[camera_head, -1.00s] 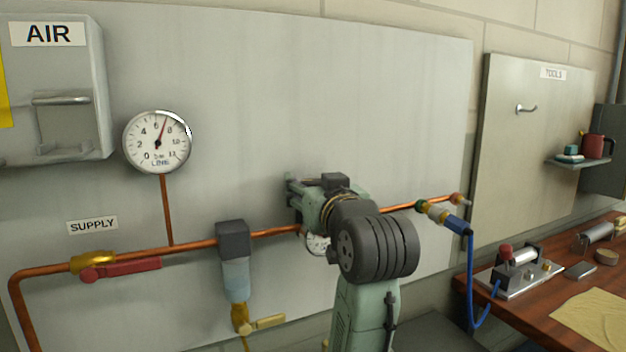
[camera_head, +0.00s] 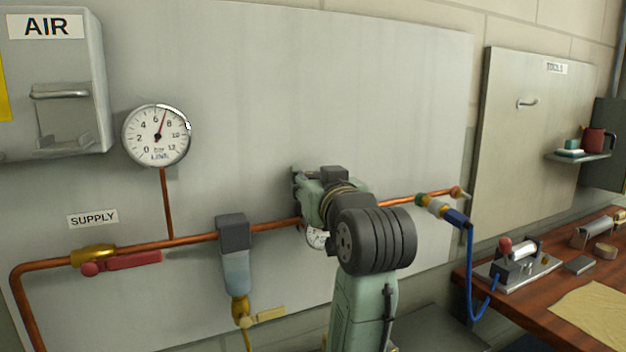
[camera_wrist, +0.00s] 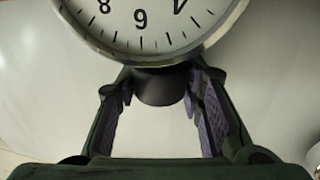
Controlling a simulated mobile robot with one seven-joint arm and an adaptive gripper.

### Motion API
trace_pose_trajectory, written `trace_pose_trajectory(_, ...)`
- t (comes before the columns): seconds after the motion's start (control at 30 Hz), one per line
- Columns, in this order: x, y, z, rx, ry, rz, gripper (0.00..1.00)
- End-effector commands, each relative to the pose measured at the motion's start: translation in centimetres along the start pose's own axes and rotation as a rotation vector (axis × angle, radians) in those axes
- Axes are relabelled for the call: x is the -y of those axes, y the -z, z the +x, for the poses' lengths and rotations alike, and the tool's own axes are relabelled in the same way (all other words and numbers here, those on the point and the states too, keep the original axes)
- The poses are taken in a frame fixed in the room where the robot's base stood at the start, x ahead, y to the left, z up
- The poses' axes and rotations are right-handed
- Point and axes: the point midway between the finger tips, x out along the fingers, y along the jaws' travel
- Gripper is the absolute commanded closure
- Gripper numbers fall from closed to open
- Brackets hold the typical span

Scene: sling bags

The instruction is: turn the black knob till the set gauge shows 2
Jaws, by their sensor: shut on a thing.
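The black knob (camera_wrist: 160,87) shows in the wrist view just below the dial, between the two purple-padded fingers of my gripper (camera_wrist: 158,98). The gripper is shut on it. In the head view my gripper (camera_head: 304,190) is at the panel's pipe and hides the knob. The set gauge (camera_wrist: 140,18) shows upside down in the wrist view, cut off by the top edge, with no needle in the visible part. In the head view the set gauge (camera_head: 315,238) is mostly hidden behind my arm, and its reading cannot be told.
A larger gauge (camera_head: 156,136) on the left reads between 6 and 8. The copper pipe (camera_head: 190,239) carries a red-handled valve (camera_head: 120,262) and a filter bowl (camera_head: 236,272). A blue hose (camera_head: 469,280) hangs at right by the wooden bench (camera_head: 530,310).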

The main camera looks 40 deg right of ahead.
Motion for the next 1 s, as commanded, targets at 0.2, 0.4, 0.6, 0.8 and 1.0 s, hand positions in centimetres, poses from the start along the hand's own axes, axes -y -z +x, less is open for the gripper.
trace_pose_trajectory(0.2,-0.11,0.02,0.04,0.002,0.028,0.001,0.93)
trace_pose_trajectory(0.4,-0.14,0.03,0.09,0.004,0.177,0.002,0.93)
trace_pose_trajectory(0.6,-0.03,0.06,0.03,0.000,0.273,0.000,0.93)
trace_pose_trajectory(0.8,0.00,0.08,-0.02,-0.002,0.279,-0.001,0.93)
trace_pose_trajectory(1.0,-0.01,0.09,-0.02,-0.002,0.278,-0.001,0.59)
